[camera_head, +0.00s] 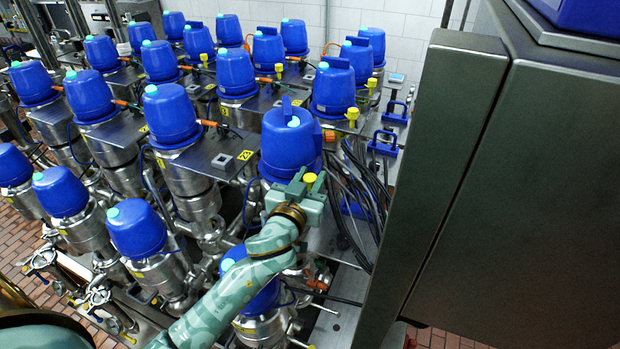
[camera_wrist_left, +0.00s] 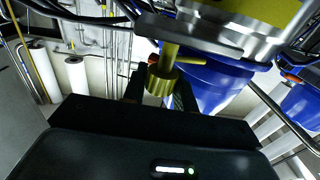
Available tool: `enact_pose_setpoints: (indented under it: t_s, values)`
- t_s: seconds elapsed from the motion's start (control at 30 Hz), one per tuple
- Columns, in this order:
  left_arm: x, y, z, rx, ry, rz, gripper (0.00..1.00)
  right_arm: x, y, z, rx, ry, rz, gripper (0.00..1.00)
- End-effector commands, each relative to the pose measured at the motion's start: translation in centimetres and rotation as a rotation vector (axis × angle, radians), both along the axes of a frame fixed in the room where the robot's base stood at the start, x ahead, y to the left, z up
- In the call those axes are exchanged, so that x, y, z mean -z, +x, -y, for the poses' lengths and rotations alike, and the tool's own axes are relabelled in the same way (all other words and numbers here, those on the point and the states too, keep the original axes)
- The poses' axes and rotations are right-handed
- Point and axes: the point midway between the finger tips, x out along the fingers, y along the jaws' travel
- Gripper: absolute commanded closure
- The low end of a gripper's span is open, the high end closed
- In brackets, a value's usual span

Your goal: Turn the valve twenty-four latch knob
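A blue-capped valve (camera_head: 290,143) stands right of centre in the head view, with a yellow latch knob (camera_head: 310,178) at its lower right. I cannot read a number on it. My left gripper (camera_head: 308,187) is right at this knob, at the end of my green arm. In the left wrist view, the brass-yellow knob (camera_wrist_left: 163,80) hangs between the two dark fingers of my left gripper (camera_wrist_left: 162,95). The fingers stand apart with light showing between them; whether they touch the knob is unclear. The valve's blue cap (camera_wrist_left: 212,84) is just behind. My right gripper is out of view.
Several other blue-capped valves (camera_head: 170,112) stand in rows to the left and behind, with steel pipes between them. Black cables (camera_head: 362,190) run right of the valve. A large dark metal cabinet (camera_head: 520,190) fills the right side.

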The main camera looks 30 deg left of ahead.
Motion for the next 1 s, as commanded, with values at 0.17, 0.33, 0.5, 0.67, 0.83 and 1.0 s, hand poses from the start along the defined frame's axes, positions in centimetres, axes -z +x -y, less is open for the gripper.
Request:
enact_pose_setpoints:
  t_s: [0.17,0.33,0.5,0.67,0.83,1.0]
  values:
    - [-0.1,0.0,-0.1,0.026,0.001,-0.001,0.94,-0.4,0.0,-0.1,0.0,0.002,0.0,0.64]
    - [-0.2,0.0,-0.1,0.105,0.003,-0.001,0.94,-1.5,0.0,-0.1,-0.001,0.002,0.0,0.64]
    - [-0.3,0.0,-0.1,0.219,0.003,-0.002,0.95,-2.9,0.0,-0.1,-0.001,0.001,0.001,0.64]
    - [-0.3,0.0,-0.2,0.328,0.004,-0.001,0.94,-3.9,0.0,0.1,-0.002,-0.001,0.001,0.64]
    - [-0.2,0.0,-0.2,0.422,0.004,0.0,0.94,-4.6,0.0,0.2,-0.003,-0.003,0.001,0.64]
    - [-0.2,0.0,-0.1,0.483,0.002,0.001,0.94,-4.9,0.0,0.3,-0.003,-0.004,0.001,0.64]
